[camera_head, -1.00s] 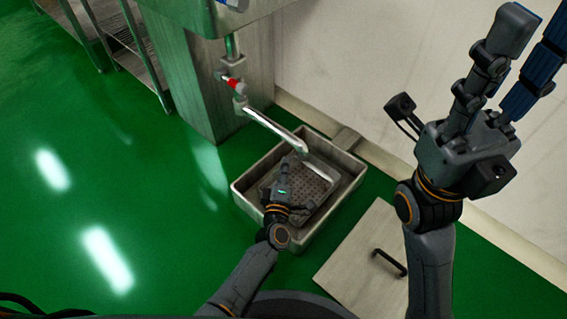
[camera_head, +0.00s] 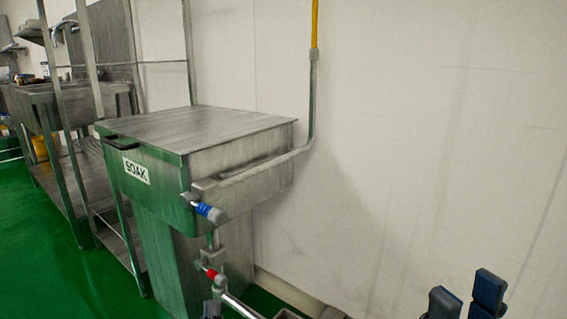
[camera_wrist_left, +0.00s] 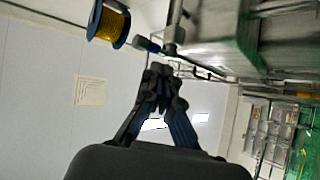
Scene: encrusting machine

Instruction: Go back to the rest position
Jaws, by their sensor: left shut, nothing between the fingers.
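My left gripper shows in the left wrist view (camera_wrist_left: 160,75). Its dark fingers are drawn together with nothing between them. In the head view only a small dark tip of it (camera_head: 212,309) shows at the bottom edge, close to the red-handled valve; the rest is out of frame. My right gripper (camera_head: 464,300) shows at the bottom right of the head view as two blue-grey fingertips with a gap between them. It is open and empty in front of the white wall. Its arm is out of frame.
A steel tank (camera_head: 200,125) labelled SOAK stands by the wall, with a blue-handled valve (camera_head: 210,213), a red-handled valve (camera_head: 210,272) and a pipe (camera_head: 311,100). Steel benches (camera_head: 55,92) stand at the left. The wall (camera_head: 420,150) area at right is clear. A yellow reel (camera_wrist_left: 110,22) shows in the wrist view.

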